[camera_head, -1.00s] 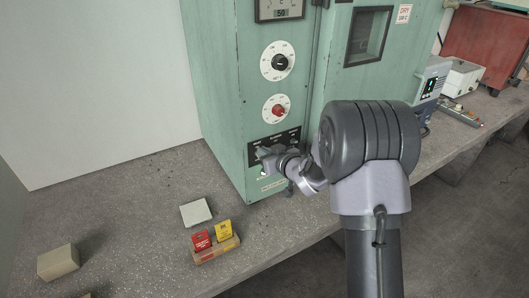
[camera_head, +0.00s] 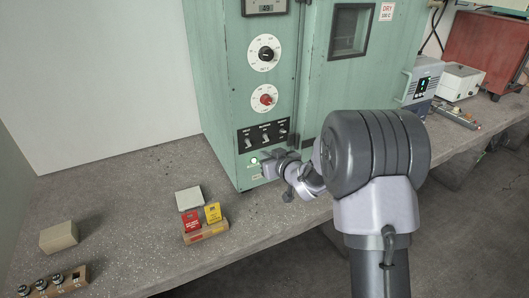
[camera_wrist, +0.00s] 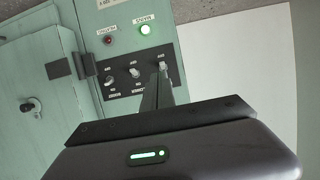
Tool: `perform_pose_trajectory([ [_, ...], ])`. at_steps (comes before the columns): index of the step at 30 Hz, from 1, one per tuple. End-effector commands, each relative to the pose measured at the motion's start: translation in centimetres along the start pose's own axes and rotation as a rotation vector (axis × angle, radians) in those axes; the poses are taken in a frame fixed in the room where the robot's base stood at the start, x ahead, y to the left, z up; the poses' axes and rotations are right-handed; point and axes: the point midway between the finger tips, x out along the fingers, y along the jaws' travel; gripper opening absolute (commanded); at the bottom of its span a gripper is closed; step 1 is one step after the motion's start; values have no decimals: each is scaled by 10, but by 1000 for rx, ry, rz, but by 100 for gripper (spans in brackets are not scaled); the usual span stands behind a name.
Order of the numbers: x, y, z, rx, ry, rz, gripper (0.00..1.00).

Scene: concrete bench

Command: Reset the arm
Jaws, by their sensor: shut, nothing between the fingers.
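My gripper (camera_head: 262,166) is shut and empty, just in front of the lower part of the green cabinet (camera_head: 222,95). It is below the black switch panel (camera_head: 263,136) in the head view. In the wrist view the closed fingers (camera_wrist: 160,84) overlap the right side of the upside-down switch panel (camera_wrist: 117,92), near one toggle. I cannot tell whether they touch it.
Above the panel are a red-knob dial (camera_head: 264,98), a black-knob dial (camera_head: 266,54) and a display (camera_head: 265,7). A box with red and yellow cards (camera_head: 206,231), a pale block (camera_head: 59,237) and a knobbed strip (camera_head: 56,283) stand on the bench (camera_head: 138,210).

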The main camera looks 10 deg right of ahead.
Motion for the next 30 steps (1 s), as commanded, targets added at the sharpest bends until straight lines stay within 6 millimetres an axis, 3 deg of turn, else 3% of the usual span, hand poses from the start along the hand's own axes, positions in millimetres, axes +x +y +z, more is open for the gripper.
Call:
perform_pose_trajectory([
  [2, -18, 6, -19, 13, -17, 51, 0],
  [4, -58, 15, -45, 56, -68, 148, 0],
  [5, -83, 17, -54, 84, -100, 194, 0],
  [7, -151, 13, -63, 176, -192, 292, 0],
  [9, -222, -6, -54, 285, -294, 349, 0],
  [12, -309, -50, -24, 436, -433, 355, 0],
  [15, -369, -96, 9, 552, -542, 308, 0],
  [18, -404, -129, 32, 625, -613, 256, 0],
  [21, -420, -145, 43, 657, -649, 227, 0],
  [30, -422, -148, 45, 663, -656, 222, 0],
])
